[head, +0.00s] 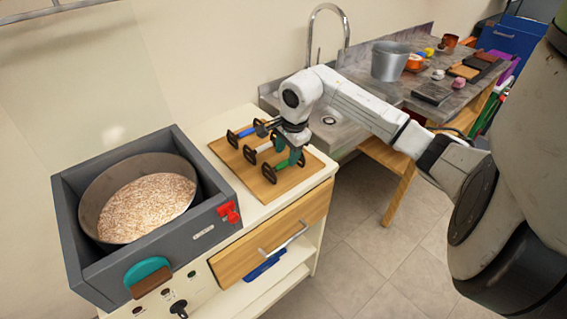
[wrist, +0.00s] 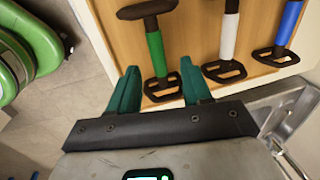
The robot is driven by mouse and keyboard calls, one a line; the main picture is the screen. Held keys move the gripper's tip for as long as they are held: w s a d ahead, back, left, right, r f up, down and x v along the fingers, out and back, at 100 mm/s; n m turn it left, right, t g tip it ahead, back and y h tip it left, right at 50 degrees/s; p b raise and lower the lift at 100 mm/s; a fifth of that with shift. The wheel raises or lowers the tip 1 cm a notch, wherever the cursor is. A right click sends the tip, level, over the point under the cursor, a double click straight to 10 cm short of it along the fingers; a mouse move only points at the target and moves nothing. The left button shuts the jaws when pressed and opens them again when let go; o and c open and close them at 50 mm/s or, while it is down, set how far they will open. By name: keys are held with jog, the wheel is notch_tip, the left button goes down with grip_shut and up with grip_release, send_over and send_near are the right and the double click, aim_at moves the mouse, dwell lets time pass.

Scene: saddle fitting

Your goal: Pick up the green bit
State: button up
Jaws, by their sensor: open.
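The green bit (head: 283,165) lies on a wooden board (head: 313,172) on the white cabinet, nearest the front edge of a row of three. In the wrist view the green bit (wrist: 155,54) has a green middle and black end pieces. My gripper (head: 290,152) is over the board at the green bit. In the wrist view its teal fingers (wrist: 159,72) are open, one on each side of the bit's line, with its lower black loop between them. I cannot tell whether either finger touches it.
A white bit (wrist: 228,38) and a blue bit (wrist: 288,22) lie beside it on the board. A grey box with a pan of grain (head: 148,205) stands left of the board. A sink (head: 330,122) and a table with a metal bucket (head: 390,62) are behind.

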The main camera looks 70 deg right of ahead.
aim_at(286, 161)
jog(key=shift+w+d+f+p, duration=0.1)
jog(key=shift+w+f+p, duration=0.1)
jog(key=shift+f, duration=0.85)
jog(key=shift+w+d+f+p, duration=0.1)
jog(key=shift+f+p, duration=0.1)
jog(key=shift+f, duration=0.8)
grip_shut()
